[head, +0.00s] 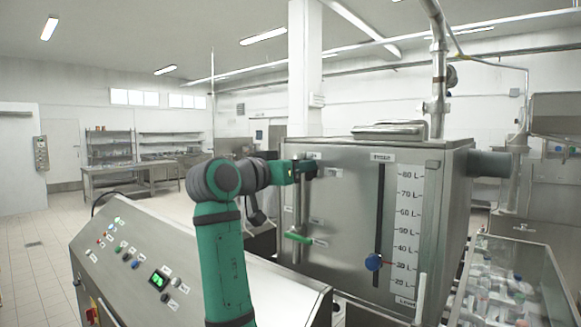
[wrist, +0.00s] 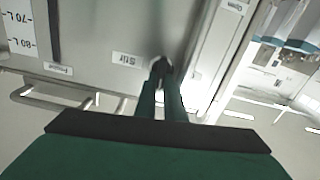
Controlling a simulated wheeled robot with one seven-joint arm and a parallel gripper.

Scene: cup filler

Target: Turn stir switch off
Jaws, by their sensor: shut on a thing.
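The stir switch (wrist: 160,61) is a small dark knob on the steel tank's front, beside a white "Stir" label (wrist: 127,60) in the wrist view. My gripper (wrist: 161,74) reaches the panel there, with its two narrow fingers closed on the knob. The fingers hide most of the knob, so I cannot tell which way it points. In the head view my gripper (head: 309,168) is at the tank's upper left front. The switch itself is hidden there behind the gripper.
The steel tank (head: 345,215) has a litre scale (head: 404,230) and a blue knob (head: 373,262) on a vertical slot. A sloped control console (head: 150,255) stands front left. A bin of bottles (head: 520,285) is at right.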

